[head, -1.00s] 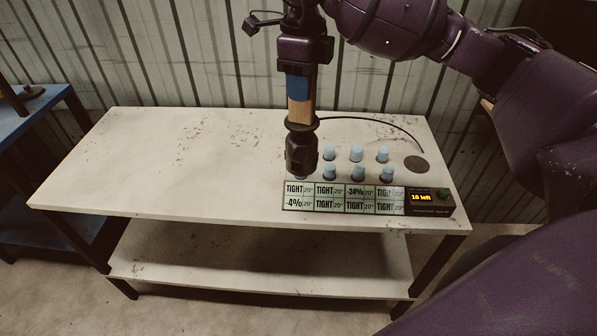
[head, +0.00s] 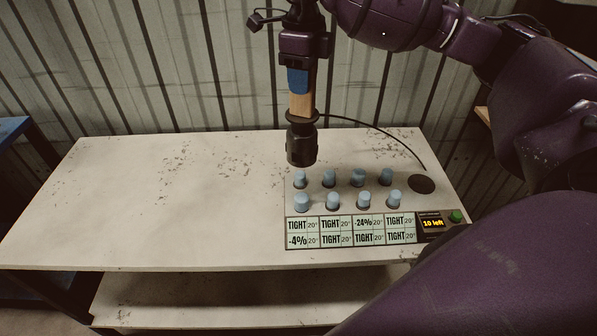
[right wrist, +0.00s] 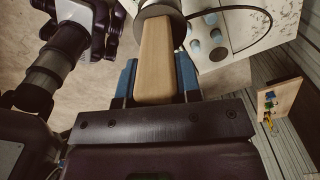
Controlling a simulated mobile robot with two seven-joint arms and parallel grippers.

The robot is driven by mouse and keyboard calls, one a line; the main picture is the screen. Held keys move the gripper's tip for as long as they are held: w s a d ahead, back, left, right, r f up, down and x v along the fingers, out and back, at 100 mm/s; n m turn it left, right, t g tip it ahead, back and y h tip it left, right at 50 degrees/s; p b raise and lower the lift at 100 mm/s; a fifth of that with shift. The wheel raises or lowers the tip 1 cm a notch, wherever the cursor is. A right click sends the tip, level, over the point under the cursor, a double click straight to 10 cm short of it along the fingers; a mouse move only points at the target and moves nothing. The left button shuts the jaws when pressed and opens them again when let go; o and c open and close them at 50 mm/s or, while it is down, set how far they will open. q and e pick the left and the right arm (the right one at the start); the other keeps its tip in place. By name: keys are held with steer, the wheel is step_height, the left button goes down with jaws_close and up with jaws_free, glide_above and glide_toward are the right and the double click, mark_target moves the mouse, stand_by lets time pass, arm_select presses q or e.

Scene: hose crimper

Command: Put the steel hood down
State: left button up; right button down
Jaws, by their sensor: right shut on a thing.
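The steel hood (head: 302,145) is a dark cylinder with a wooden handle (head: 301,104). It hangs upright, mouth down, just behind and above the back-left blue peg (head: 300,179), with a visible gap to the peg. My right gripper (head: 299,82) is shut on the handle from above. In the right wrist view the handle (right wrist: 155,60) sits between the blue finger pads, with the hood's grey rim (right wrist: 160,8) beyond it. A black cable runs from the hood to near a dark round pad (head: 421,184) on the white table.
Two rows of blue pegs stand behind a label panel (head: 350,232) reading TIGHT, -4% and -24%. A small display (head: 433,224) beside it reads "10 left". The left part of the white table (head: 130,200) is clear. A corrugated wall (head: 120,70) stands behind.

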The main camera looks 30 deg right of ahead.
mark_target(302, 134)
step_height(302, 134, down, 13)
steer(key=shift+p, duration=0.35)
step_height(302, 134, down, 5)
steer(key=shift+f, duration=0.15)
steer(key=c, duration=0.8)
jaws_free()
